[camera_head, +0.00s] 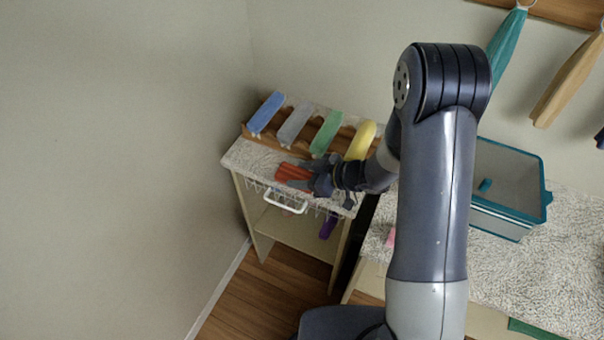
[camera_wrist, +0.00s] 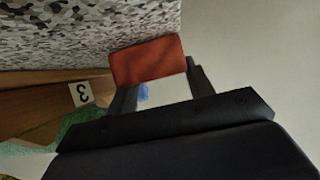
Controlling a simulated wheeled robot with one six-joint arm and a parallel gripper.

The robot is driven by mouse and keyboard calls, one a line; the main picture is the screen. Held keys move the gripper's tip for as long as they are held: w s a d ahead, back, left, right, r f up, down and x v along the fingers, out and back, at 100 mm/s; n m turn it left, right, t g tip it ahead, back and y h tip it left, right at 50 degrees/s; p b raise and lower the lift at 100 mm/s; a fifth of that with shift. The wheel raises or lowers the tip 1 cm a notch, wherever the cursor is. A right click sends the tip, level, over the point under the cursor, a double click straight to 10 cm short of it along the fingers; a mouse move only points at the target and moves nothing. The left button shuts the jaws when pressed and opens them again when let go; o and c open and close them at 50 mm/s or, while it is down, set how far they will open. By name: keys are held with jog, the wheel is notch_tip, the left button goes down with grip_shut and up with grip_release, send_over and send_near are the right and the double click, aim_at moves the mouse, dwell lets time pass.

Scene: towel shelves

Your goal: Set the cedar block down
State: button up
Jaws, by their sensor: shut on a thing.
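The cedar block (camera_head: 292,172) is a small reddish-orange block. It also shows in the wrist view (camera_wrist: 148,60), between the two dark fingertips at their far end. My gripper (camera_head: 303,176) is shut on it; the fingers also show in the wrist view (camera_wrist: 160,86). The block is over the front part of the speckled top (camera_head: 240,155) of the small shelf unit, in front of the towel rack. I cannot tell whether it touches that top. The inner faces of the block are hidden by the fingers.
A wooden rack (camera_head: 286,145) holds blue (camera_head: 266,113), grey (camera_head: 295,124), green (camera_head: 326,133) and yellow (camera_head: 361,140) rolled towels. A label "3" (camera_wrist: 82,94) is on the wood. A white wire basket (camera_head: 286,201) hangs below the top. A teal-rimmed bin (camera_head: 512,185) stands at right.

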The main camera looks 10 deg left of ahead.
jog(key=o, duration=0.5)
jog(key=shift+f, duration=0.15)
jog(key=o, duration=0.5)
